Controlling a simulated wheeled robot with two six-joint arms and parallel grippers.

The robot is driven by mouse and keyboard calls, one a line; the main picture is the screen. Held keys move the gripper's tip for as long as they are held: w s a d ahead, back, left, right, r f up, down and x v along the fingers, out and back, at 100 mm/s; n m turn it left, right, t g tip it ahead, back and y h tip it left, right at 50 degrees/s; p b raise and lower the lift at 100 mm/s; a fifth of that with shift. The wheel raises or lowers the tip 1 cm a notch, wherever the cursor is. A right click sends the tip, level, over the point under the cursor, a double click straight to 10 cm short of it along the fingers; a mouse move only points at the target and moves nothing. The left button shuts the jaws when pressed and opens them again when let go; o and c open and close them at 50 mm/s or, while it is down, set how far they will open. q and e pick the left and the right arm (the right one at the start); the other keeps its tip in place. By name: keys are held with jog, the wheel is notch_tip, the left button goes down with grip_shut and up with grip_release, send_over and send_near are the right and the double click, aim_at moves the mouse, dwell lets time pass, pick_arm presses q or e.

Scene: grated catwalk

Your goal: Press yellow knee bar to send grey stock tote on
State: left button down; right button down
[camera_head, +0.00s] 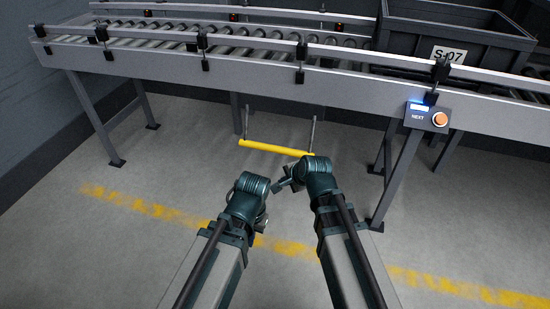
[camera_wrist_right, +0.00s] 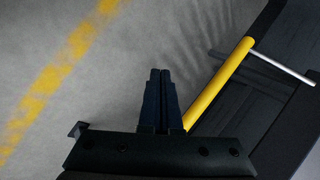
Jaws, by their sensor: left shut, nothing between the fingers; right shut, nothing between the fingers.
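The yellow knee bar (camera_head: 272,148) hangs on two thin rods under the conveyor, just beyond my arms in the head view. The grey stock tote (camera_head: 405,40), labelled S-07, sits on the rollers at the right. My right gripper (camera_head: 279,186) is close in front of the bar's right part. In the right wrist view its shut, empty fingers (camera_wrist_right: 160,74) lie beside the yellow bar (camera_wrist_right: 222,80); I cannot tell whether they touch it. My left gripper (camera_head: 262,219) is lower, nearer me and apart from the bar, mostly hidden by its own wrist.
The roller conveyor (camera_head: 230,70) runs across the back with rails and legs; its left rollers are empty. A control box with an orange button (camera_head: 439,119) and the word NEXT is on its front at right. A worn yellow line (camera_head: 150,206) crosses the open floor.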

aim_at(276, 149)
jog(key=w+a+r+m+t+y, duration=0.1)
jog(key=w+a+r+m+t, duration=0.1)
jog(key=a+m, duration=0.3)
jog(key=shift+w+r+m+y, duration=0.3)
jog(key=shift+w+r+m, duration=0.3)
jog(key=shift+w+r, duration=0.25)
jog(key=w+d+f+b, duration=0.2)
jog(key=w+f+b, duration=0.1)
jog(key=w, duration=0.5)
jog(key=shift+d, duration=0.3)
dwell(1.5)
jog(key=shift+w+d+f, duration=0.1)
jog(key=shift+w, duration=0.25)
